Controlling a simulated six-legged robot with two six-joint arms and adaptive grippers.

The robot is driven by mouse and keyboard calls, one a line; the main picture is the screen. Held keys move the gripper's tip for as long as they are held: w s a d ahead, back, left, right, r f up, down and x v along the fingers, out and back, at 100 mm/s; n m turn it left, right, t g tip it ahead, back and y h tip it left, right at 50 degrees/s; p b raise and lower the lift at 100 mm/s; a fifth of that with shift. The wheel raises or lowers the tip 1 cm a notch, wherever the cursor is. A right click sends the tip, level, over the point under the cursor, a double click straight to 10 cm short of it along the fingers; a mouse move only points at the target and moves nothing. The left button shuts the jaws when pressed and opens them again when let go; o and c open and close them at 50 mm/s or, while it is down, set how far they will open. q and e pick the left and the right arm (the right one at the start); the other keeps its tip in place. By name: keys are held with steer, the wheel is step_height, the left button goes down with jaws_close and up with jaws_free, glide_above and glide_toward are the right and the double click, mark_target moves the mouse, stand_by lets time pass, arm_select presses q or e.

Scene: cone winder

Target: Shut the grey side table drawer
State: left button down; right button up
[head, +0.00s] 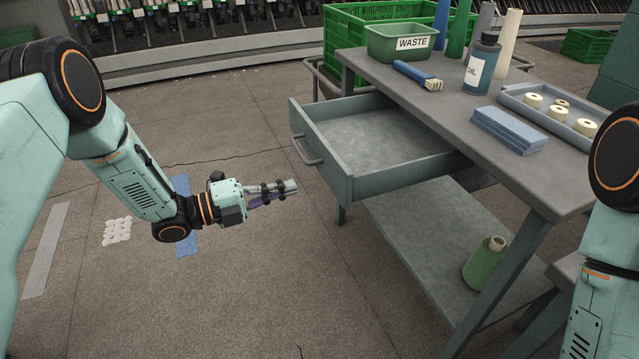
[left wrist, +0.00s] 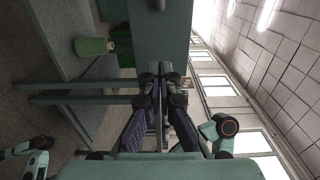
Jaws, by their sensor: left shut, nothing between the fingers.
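The grey side table (head: 400,62) stands at the right in the head view. Its drawer (head: 375,132) is pulled well out toward the left, and its inside looks empty. A bar handle (head: 306,151) is on the drawer's front panel. My left gripper (head: 294,187) is shut and empty, in the air left of the drawer and lower in the picture than the handle, apart from it. In the left wrist view the closed fingers (left wrist: 161,72) overlap a grey-green panel that may be the drawer front. My right gripper is out of view.
A green cone (head: 485,264) stands on the lower shelf.

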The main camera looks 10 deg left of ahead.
mark_target(333, 176)
arm_select(q)
steer(key=b+x, duration=0.2)
steer(key=x, duration=0.5)
steer(key=shift+w+d, duration=0.25)
steer(key=shift+d, duration=0.05)
steer(key=shift+w+d, duration=0.1)
